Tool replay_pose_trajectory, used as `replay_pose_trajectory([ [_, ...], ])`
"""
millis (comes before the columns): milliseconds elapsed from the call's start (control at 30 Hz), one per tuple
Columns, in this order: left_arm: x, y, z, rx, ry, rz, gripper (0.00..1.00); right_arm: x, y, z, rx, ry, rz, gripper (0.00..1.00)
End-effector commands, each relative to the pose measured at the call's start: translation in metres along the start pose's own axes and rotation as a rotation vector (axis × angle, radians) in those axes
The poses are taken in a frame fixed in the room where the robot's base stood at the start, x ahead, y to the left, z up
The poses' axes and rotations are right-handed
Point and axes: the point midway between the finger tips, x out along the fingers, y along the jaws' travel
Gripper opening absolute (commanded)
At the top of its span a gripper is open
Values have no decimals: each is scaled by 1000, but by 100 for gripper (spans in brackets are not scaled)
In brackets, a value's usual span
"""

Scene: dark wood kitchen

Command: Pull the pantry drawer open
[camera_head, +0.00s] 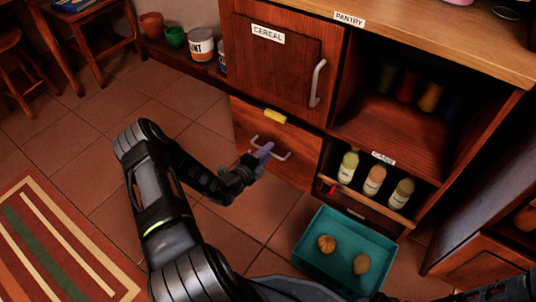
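The wooden drawer (292,172) is below the cabinet door labelled CEREAL, in a cabinet with a PANTRY label (349,19) on its counter edge. Its front looks about flush with the cabinet. A pale bar handle (284,156) is on the drawer front. My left gripper (264,150) is at the handle, its purplish fingertips overlapping the left and middle of the bar. I cannot tell whether the fingers are closed around it. A small yellow piece (275,116) is at the drawer's top edge.
A teal bin (308,262) with two round brown items is on the floor right of the drawer. Several bottles (375,181) stand on a low shelf beside it. Tiled floor (110,125) is open to the left, with a striped rug (28,190) and stools.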

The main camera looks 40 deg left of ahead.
Motion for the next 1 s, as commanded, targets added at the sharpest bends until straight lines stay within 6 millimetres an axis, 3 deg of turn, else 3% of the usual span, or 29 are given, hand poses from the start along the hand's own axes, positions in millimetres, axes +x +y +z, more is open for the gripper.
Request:
replay_pose_trajectory([
  [333,6,-1,0,-1,0,0,32,2,0,-1,0,2,0,36],
  [733,6,-1,0,0,1,0,0,2,1,0,0,2,0,36],
  [1000,6,0,0,0,1,0,0,2,1,0,0,2,0,36],
])
